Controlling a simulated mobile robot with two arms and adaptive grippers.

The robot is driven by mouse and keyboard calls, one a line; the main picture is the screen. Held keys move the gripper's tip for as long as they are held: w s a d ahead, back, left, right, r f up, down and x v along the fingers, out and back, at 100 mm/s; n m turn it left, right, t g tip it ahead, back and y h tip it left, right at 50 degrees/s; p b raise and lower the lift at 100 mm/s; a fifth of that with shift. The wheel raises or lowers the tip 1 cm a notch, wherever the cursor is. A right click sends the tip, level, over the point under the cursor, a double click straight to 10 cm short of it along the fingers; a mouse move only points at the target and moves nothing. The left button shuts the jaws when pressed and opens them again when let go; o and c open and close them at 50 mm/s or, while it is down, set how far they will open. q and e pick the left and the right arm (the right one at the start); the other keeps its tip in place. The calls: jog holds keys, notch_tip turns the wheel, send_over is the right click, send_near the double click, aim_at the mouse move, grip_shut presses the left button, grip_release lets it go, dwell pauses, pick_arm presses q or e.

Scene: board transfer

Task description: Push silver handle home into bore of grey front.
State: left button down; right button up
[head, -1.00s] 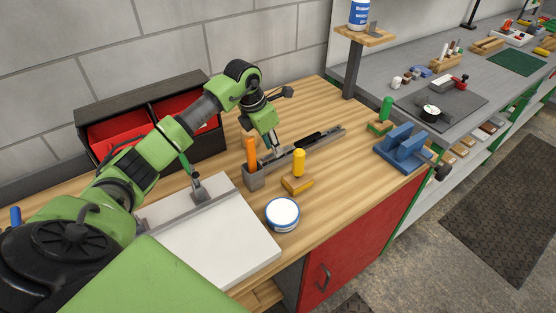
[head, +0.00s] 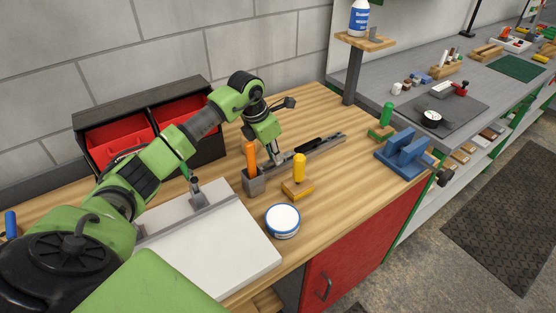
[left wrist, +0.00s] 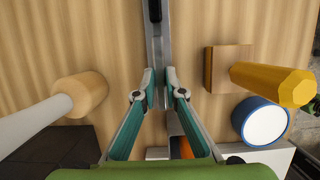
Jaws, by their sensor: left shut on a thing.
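My left gripper (head: 273,160) points down at the near end of a long silver-grey bar (head: 328,139) on the wooden bench. In the left wrist view its two fingers (left wrist: 163,97) are shut on a narrow grey piece in line with the bar (left wrist: 157,45). I take this piece for the silver handle, but the fingers hide most of it. A grey block (head: 254,187) stands just in front of the gripper with an orange handle (head: 251,158) upright in it. I take it for the grey front; its bore is not visible. My right gripper is not in view.
A wooden block with a yellow peg (head: 299,167) and a blue-white tin (head: 282,220) stand close by. A white board (head: 215,245) lies to the left, red bins (head: 122,145) behind. A blue stand (head: 403,152) is to the right. In the wrist view a wooden knob (left wrist: 82,97) is at left.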

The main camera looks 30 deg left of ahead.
pick_arm(q)
jog(key=shift+r, duration=0.1)
jog(key=shift+r+p, duration=1.95)
jog(key=shift+r, duration=0.95)
